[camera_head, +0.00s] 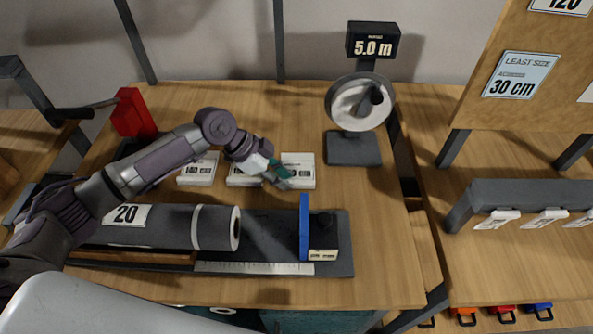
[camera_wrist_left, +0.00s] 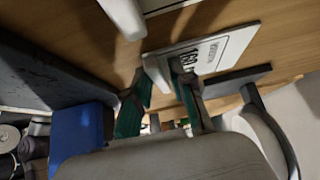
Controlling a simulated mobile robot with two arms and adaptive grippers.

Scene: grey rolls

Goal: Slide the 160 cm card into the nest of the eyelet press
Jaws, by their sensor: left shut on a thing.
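My left gripper (camera_head: 277,176), with teal fingertips, is low over the card stacks on the bench. A stack marked 140 (camera_head: 197,170) lies left of the gripper. A middle stack (camera_head: 240,178) is partly covered by my gripper. A right stack (camera_head: 299,167) lies beside the fingertips; its number is hard to read. The red eyelet press (camera_head: 133,113) with a black lever stands at the back left; my arm hides its nest.
A grey roll (camera_head: 170,228) marked 20 lies in front on a dark bed with a ruler (camera_head: 255,268) and a blue upright plate (camera_head: 304,228). A dial stand (camera_head: 353,150) reading 5.0 m stands behind right. The bench's right part is clear.

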